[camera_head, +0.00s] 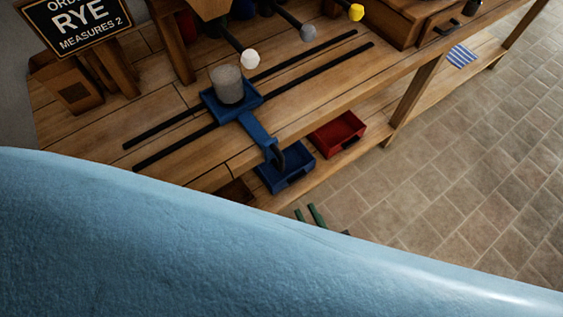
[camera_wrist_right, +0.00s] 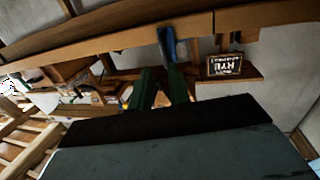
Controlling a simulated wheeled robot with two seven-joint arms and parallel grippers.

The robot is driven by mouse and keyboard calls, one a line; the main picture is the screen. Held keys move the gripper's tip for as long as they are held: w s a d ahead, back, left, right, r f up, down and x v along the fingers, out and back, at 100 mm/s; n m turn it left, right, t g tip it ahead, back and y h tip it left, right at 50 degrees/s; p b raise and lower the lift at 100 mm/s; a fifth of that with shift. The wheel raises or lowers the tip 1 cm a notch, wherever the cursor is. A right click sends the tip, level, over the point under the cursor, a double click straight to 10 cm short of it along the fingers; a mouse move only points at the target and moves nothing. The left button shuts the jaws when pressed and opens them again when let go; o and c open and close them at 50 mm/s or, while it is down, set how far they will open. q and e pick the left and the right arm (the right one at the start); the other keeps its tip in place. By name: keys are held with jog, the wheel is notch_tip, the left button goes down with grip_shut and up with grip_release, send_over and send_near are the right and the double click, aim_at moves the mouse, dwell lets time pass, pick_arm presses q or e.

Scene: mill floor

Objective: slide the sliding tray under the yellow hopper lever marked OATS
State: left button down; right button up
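The sliding tray (camera_head: 212,108) is blue and sits on two dark rails, with a grey cup (camera_head: 228,88) on it. Its blue handle (camera_head: 258,133) reaches over the bench's front edge and hangs down. The tray is near the white-knobbed lever (camera_head: 250,58); the yellow lever knob (camera_head: 356,13) is farther right along the rails. Any OATS marking is out of view. My right gripper (camera_head: 306,208) has green fingers standing apart, empty, below and in front of the handle. In the right wrist view, the fingers (camera_wrist_right: 161,72) show a gap, with the blue handle (camera_wrist_right: 167,42) beyond them. My left gripper is not in view.
A grey-knobbed lever (camera_head: 308,33) lies between white and yellow. A blue bin (camera_head: 286,176) and a red bin (camera_head: 337,133) are on the lower shelf under the bench edge. The RYE sign (camera_head: 80,22) stands at upper left. The rails (camera_head: 310,78) right of the tray are clear.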

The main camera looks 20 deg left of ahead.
aim_at(283, 167)
jog(key=x, duration=0.4)
jog(key=r+x, duration=0.1)
jog(key=x, duration=0.4)
jog(key=r+b+x, duration=0.1)
jog(key=x, duration=0.3)
jog(key=shift+a, duration=0.4)
grip_shut()
